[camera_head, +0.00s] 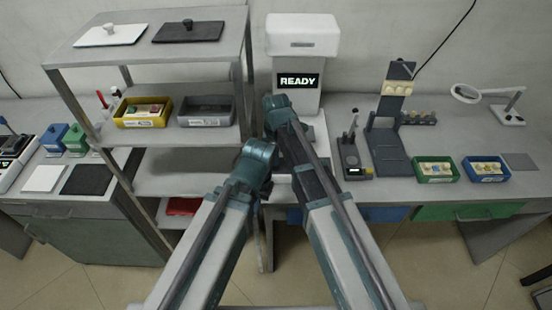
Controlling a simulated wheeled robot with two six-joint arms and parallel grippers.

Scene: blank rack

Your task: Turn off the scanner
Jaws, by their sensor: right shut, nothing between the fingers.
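A white machine with a lit READY display (298,80) stands on the bench at the back centre, and it seems to be the scanner. Its display is dark with white letters. My right arm reaches up from the bottom, and its teal joint covers part of the machine's lower front. My right gripper is shut and empty; its fingertips are hard to make out among the arm links. My left arm comes up beside it, and its fingers cannot be made out. The lower part and base of the machine are partly hidden by my arms.
A metal shelf rack (148,65) stands close on the left, with a yellow bin (142,121) and a grey bin (206,121). To the right are a dark upright stand (385,150), a green bin (437,180) and a blue bin (486,179). The bench's right side has some free room.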

